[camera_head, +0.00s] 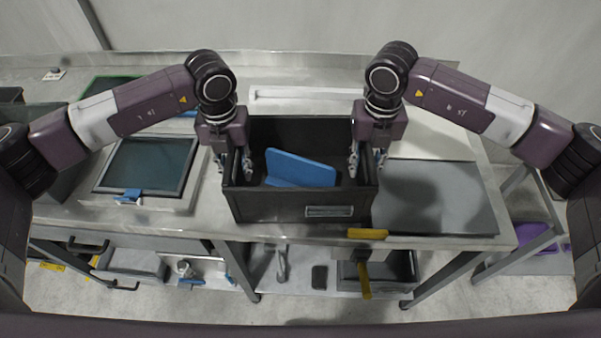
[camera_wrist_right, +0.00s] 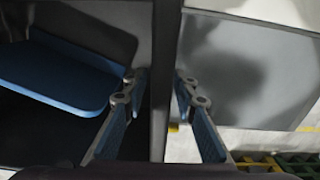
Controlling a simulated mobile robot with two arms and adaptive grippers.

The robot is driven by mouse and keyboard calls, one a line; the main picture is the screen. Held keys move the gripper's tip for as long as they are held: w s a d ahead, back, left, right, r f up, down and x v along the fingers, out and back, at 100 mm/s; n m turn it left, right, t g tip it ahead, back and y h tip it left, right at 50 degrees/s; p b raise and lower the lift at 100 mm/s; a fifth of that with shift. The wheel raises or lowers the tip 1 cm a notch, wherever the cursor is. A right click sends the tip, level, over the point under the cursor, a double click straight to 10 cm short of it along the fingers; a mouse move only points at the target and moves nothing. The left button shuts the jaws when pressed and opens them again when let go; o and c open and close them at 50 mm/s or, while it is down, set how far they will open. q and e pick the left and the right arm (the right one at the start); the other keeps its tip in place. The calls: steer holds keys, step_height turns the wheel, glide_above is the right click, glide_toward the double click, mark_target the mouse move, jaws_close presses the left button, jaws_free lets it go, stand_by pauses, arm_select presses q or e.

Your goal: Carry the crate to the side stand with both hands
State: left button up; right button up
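The dark crate (camera_head: 280,205) sits on the metal counter near its front edge. A blue panel-like piece (camera_head: 300,170) lies inside it; it also shows in the right wrist view (camera_wrist_right: 55,75). My left gripper (camera_head: 234,165) is at the crate's left wall, pointing down, with its fingers spread on either side of the rim. My right gripper (camera_head: 367,162) is at the right wall in the same way. In the right wrist view its open fingers (camera_wrist_right: 157,85) straddle the crate wall (camera_wrist_right: 162,120), a small gap showing on the inner side. I cannot tell which surface is the side stand.
A flat grey panel (camera_head: 435,195) lies on the counter right of the crate. A dark-screened frame (camera_head: 148,165) is to the left. A yellow handle (camera_head: 367,234) sticks out at the counter's front edge. A metal frame with a purple item (camera_head: 535,235) stands at the right.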

mark_target(232, 155)
arm_select(q)
steer(key=shift+c, duration=0.6)
arm_select(e)
steer(key=shift+c, duration=0.6)
arm_select(q)
jaws_close()
arm_select(e)
jaws_close()
arm_select(q)
steer(key=shift+w+r, duration=0.1)
steer(key=shift+r, duration=0.05)
arm_select(e)
steer(key=shift+w+r, duration=0.1)
